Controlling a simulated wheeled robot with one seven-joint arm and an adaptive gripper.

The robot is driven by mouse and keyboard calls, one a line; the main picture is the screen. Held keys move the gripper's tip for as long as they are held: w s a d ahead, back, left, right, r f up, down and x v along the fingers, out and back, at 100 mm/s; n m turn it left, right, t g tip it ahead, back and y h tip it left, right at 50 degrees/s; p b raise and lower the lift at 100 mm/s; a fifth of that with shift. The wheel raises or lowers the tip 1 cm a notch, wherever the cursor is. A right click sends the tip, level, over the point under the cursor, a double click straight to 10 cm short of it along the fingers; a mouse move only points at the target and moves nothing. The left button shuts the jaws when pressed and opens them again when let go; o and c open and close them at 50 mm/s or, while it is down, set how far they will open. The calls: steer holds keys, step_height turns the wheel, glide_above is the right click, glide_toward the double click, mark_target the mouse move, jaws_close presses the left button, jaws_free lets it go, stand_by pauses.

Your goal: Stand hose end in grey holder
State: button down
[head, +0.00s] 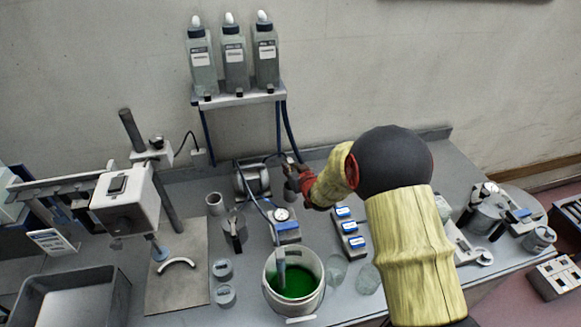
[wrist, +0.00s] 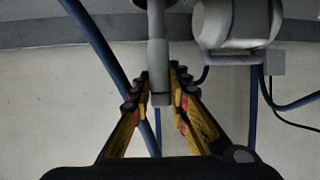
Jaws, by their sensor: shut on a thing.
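My gripper (head: 291,165) reaches in from the right, near the wall and just right of the pump. In the wrist view (wrist: 160,88) its yellow-and-black fingers are closed on the grey hose end (wrist: 158,55). A thin blue hose shows beyond the fingers. The hose end points down toward a wider grey piece (wrist: 150,4) cut off by the picture's edge; I cannot tell whether they touch. A grey upright open cylinder (head: 215,203), left of the pump, may be the holder, but I cannot tell which grey piece is.
The pump (head: 252,181) stands close beside my gripper. A white bucket (head: 294,306) of green liquid has a grey tube in it. Blue hoses (head: 287,125) hang from the bottle shelf (head: 238,98) near my gripper. A gauge block (head: 285,226) and glass beakers stand in front.

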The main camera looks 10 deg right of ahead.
stand_by(0.4)
steer(key=c, duration=1.6)
jaws_free()
steer(key=shift+c, duration=0.2)
steer(key=shift+o, duration=0.9)
steer(key=shift+f, duration=0.1)
steer(key=o, duration=0.4)
steer(key=shift+o, duration=0.4)
steer(key=shift+s, duration=0.1)
steer(key=p+v, duration=0.2)
steer(key=v, duration=0.6)
steer(key=shift+s, duration=0.15)
